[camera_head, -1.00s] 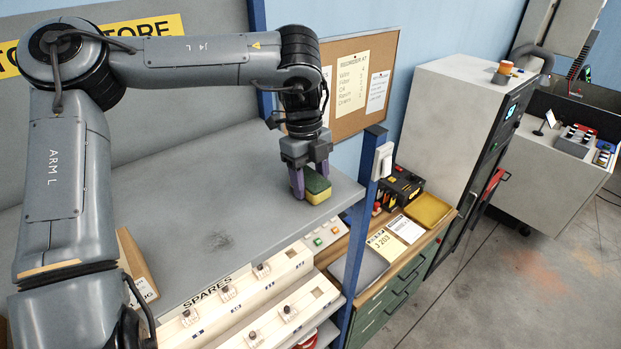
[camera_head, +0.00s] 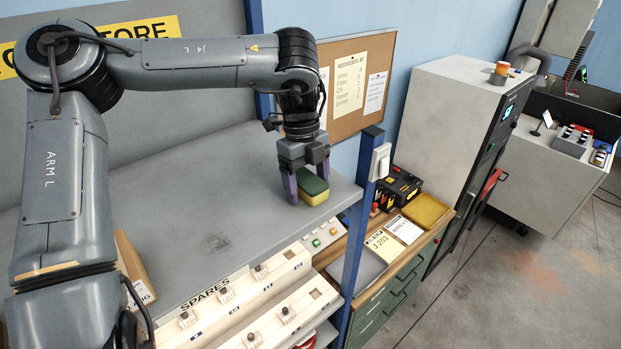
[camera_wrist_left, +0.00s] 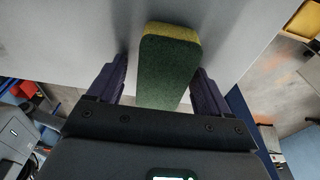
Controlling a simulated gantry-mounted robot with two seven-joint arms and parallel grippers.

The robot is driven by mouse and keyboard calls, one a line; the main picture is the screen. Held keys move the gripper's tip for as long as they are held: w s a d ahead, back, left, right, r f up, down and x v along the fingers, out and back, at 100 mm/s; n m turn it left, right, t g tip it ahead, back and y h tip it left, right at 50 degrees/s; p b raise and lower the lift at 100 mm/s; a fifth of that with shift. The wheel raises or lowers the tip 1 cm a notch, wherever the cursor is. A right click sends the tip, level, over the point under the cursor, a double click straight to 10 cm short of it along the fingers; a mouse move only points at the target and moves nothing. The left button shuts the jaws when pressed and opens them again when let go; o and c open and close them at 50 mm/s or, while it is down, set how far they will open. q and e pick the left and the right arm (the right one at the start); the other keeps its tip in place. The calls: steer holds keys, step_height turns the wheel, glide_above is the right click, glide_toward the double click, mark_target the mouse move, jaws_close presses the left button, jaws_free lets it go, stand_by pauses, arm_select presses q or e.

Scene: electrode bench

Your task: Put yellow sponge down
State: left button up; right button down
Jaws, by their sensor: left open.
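The yellow sponge (camera_head: 314,194) with a green top lies on the grey shelf (camera_head: 215,215), near its right end. My left gripper (camera_head: 306,186) is just above the shelf with its purple fingers on either side of the sponge. In the left wrist view the sponge (camera_wrist_left: 166,68) lies between the two fingers, with a gap to each finger, so the gripper is open around it. My right gripper shows in neither view.
A blue post (camera_head: 362,215) with a white box stands at the shelf's right end. Below the shelf is the spares rack (camera_head: 240,300). The shelf's middle is clear.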

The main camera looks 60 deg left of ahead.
mark_target(303, 176)
arm_select(q)
step_height(303, 176, up, 12)
steer(key=a, duration=0.1)
steer(key=shift+a, duration=0.4)
steer(key=shift+r, duration=0.1)
